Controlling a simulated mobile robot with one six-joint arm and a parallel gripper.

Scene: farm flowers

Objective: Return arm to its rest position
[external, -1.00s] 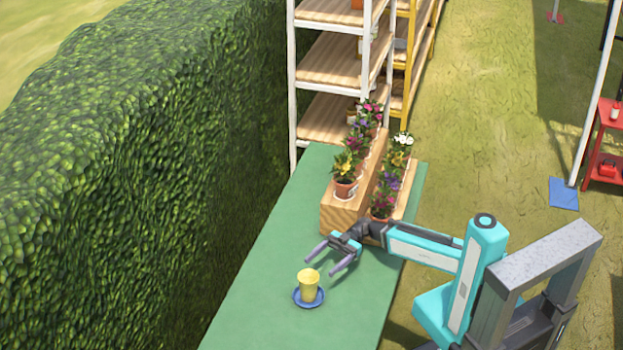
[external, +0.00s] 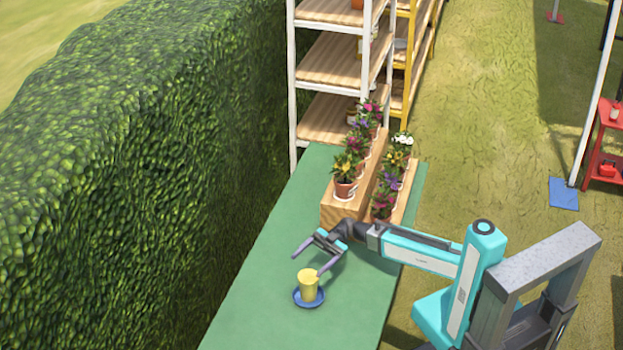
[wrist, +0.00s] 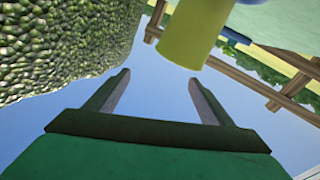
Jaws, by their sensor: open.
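My gripper (external: 307,264) is open and empty in the external view. Its fingers are spread above the green table, just behind a yellow cup (external: 308,286). The right fingertip looks very close to the cup in the picture; I cannot tell whether it touches. The cup stands upright on a blue saucer (external: 309,303). In the wrist view my gripper (wrist: 157,82) shows two parted fingers with nothing between them. The yellow cup (wrist: 193,32) is near the top of that view, with part of the blue saucer (wrist: 240,3) at the upper edge.
A stepped wooden stand (external: 341,212) with several potted flowers is behind my gripper. The green table (external: 262,290) is clear to the left and front. A tall hedge (external: 120,180) runs along the left. White shelves (external: 330,60) stand at the back.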

